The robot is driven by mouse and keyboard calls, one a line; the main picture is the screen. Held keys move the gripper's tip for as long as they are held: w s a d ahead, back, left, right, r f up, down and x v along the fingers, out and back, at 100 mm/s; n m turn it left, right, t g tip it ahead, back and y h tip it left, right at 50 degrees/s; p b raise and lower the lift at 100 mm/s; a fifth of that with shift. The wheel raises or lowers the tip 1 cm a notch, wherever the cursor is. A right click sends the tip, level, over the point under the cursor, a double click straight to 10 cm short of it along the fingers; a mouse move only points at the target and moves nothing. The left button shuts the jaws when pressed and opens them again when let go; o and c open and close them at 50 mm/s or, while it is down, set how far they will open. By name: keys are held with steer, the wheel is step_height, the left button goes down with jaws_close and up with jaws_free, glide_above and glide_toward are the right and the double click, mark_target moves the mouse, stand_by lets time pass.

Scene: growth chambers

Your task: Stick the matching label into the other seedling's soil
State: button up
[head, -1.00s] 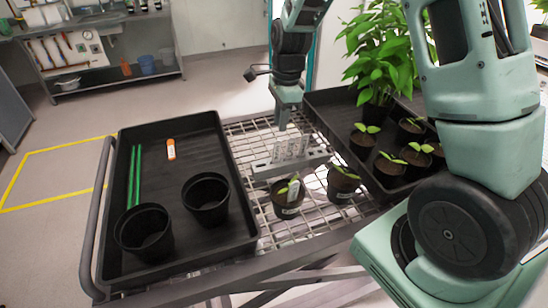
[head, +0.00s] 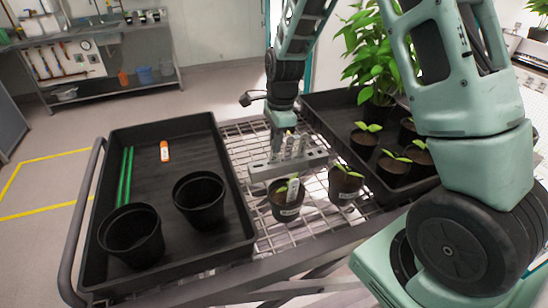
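Two potted seedlings stand side by side on the wire cart top. The left seedling (head: 286,205) has a white label (head: 293,190) upright in its soil. The right seedling (head: 345,182) shows no label in its soil; both pots bear a small white sticker, too small to read. Behind them is a grey label holder (head: 262,172) with several pale upright labels (head: 297,146). My gripper (head: 284,140) points down at the labels, at the holder's middle. Its fingertips overlap the labels, so I cannot tell whether it is open or shut on one.
A black tray (head: 165,185) on the left holds two empty black pots (head: 132,238), green stakes (head: 125,177) and an orange-and-white item (head: 164,151). A second black tray (head: 318,103) at right holds several seedlings and a tall leafy plant (head: 377,60).

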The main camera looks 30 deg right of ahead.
jaws_close()
steer(key=shift+r, duration=0.15)
steer(key=shift+d+r+p, duration=0.15)
steer(key=shift+r+p, duration=1.15)
steer(key=shift+r, duration=0.15)
steer(key=shift+d+r+p, duration=0.15)
steer(key=shift+r+p, duration=1.15)
steer(key=shift+r, duration=0.15)
steer(key=shift+s, duration=0.1)
